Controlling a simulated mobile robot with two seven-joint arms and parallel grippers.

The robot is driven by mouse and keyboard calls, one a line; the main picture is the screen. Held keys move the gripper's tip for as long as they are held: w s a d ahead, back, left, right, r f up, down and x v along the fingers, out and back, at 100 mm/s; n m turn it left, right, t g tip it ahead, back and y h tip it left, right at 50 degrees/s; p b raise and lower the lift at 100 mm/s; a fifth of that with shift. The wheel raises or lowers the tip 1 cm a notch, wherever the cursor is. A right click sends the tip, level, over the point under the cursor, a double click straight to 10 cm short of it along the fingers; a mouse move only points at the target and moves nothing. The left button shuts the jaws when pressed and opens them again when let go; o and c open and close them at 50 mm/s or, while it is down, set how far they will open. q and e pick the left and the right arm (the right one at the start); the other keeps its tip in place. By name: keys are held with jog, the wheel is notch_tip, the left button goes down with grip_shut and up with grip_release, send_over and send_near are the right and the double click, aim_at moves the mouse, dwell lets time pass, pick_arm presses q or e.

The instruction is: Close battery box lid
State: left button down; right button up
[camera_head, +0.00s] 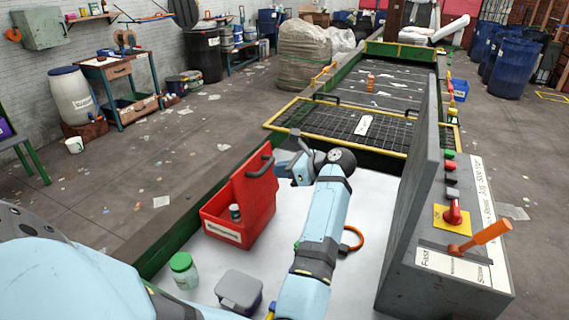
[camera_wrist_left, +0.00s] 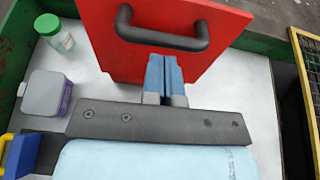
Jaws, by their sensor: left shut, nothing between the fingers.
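The red battery box (camera_head: 228,232) stands on the pale work surface, with a small dark cylinder (camera_head: 235,212) inside. Its red lid (camera_head: 262,190) is raised, standing up on the box's right side. A black handle (camera_head: 261,164) is on the lid. My left gripper (camera_head: 284,163) is just right of the lid, near its upper part. In the left wrist view, the lid (camera_wrist_left: 215,35) fills the top middle. My left gripper (camera_wrist_left: 164,72) is shut and empty, its fingertips just below the black handle (camera_wrist_left: 160,42); whether they touch the lid, I cannot tell. My right gripper is not in view.
A green-lidded jar (camera_head: 183,272) and a grey container (camera_head: 239,291) stand in front of the box. An orange ring (camera_head: 352,239) lies right of my arm. A tall grey control panel (camera_head: 425,190) bounds the right side. The conveyor (camera_head: 385,85) runs behind.

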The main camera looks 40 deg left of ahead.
pick_arm(q)
jog(key=shift+s+a+f, duration=0.15)
jog(key=shift+a+f, duration=0.1)
jog(key=shift+a, duration=0.35)
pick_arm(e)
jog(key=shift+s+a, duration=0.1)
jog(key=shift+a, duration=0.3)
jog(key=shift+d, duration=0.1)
pick_arm(q)
jog(key=shift+a, duration=0.15)
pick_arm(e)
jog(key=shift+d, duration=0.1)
